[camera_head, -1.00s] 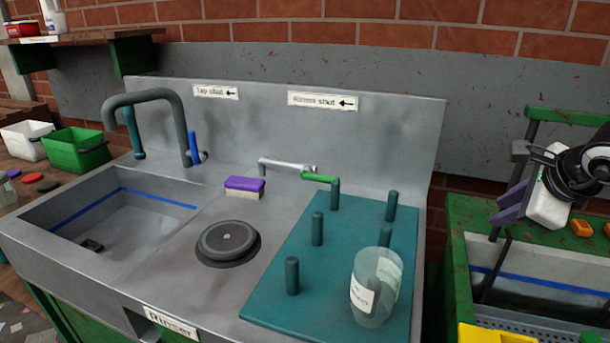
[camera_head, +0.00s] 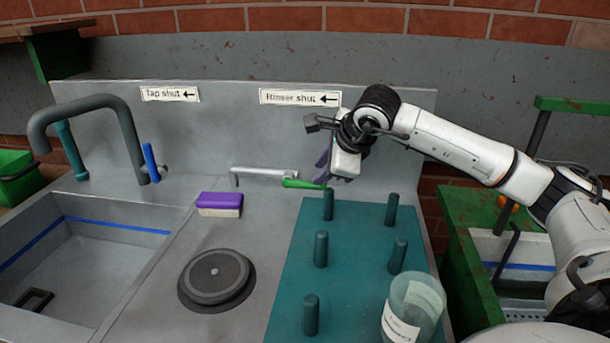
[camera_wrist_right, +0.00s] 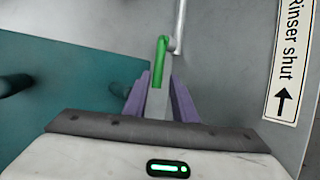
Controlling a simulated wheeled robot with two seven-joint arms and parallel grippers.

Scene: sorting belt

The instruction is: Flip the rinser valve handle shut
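The rinser valve has a green handle (camera_head: 303,184) at the end of a pale horizontal pipe (camera_head: 265,173) on the grey back panel. The handle points right, while the arrow on the "Rinser shut" label (camera_head: 300,98) points left. My right gripper (camera_head: 322,165) is just above and right of the handle, its purple fingers reaching down toward it. In the right wrist view, the fingers (camera_wrist_right: 159,98) are apart, and the green handle (camera_wrist_right: 160,62) lies ahead of the gap between them. Contact cannot be told. My left gripper is not in view.
A teal mat (camera_head: 285,270) with several upright pegs lies below the handle, with a clear labelled jar (camera_head: 412,307) at its front right. A purple-topped sponge (camera_head: 219,204) and a round drain disc (camera_head: 216,279) are to the left. The tap (camera_head: 130,125) stands over the sink.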

